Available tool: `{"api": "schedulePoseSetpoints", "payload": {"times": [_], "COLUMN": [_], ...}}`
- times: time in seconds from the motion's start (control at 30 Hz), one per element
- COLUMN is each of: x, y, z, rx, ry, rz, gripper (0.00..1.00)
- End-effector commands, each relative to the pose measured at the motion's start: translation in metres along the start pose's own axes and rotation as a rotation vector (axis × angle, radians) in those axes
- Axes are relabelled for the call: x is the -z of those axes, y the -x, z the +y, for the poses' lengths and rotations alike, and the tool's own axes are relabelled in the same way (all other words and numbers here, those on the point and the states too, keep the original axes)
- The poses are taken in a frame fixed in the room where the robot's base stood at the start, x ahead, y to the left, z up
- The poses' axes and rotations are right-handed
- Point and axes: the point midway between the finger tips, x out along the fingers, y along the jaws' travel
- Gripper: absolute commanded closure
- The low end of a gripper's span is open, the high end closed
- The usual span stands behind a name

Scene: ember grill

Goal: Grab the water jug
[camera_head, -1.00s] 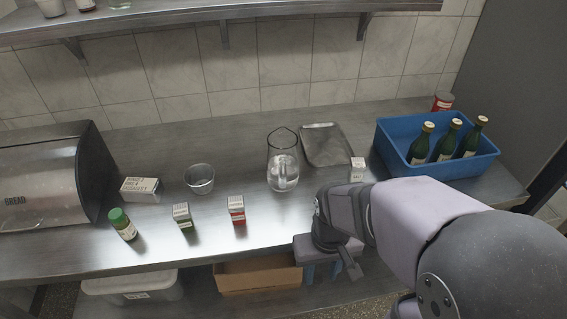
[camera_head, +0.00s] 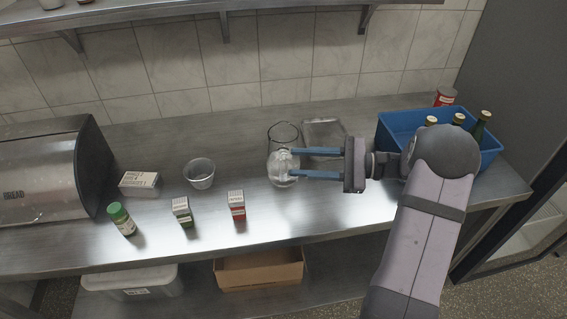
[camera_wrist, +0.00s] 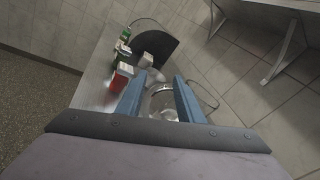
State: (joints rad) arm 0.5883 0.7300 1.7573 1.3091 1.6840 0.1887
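The water jug (camera_head: 283,178) is a clear glass pitcher with water in it, upright on the steel counter. It also shows in the wrist view (camera_wrist: 161,101), between and beyond my fingers. My gripper (camera_head: 291,163) reaches in from the right with its two blue fingers spread and level. In the head view the fingertips overlap the jug's right side. In the wrist view my gripper (camera_wrist: 158,83) has a wide gap between its fingers, with the jug in that gap. I cannot tell whether either finger touches the glass.
A small clear bowl (camera_head: 199,174) and two small cartons, one red (camera_head: 237,205) and one green (camera_head: 183,211), stand left of the jug. A metal tray (camera_head: 322,131) lies behind my fingers. A blue crate (camera_head: 397,128) with bottles is at the right.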

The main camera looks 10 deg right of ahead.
Motion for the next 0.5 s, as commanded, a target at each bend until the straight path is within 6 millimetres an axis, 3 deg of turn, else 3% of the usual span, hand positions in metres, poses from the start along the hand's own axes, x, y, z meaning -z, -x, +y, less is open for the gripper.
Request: {"api": "schedulePoseSetpoints", "payload": {"times": [0.07,0.2,0.33,0.5], "x": [0.022,0.058,0.071,0.071], "y": [0.012,0.016,0.017,0.015], "z": [-0.003,0.014,0.021,0.022], "rx": [0.06,0.075,0.075,0.073], "ry": [-0.029,-0.071,-0.088,-0.092], "rz": [-0.035,-0.044,-0.044,-0.044], "gripper": [0.66,0.66,0.66,0.66]}}
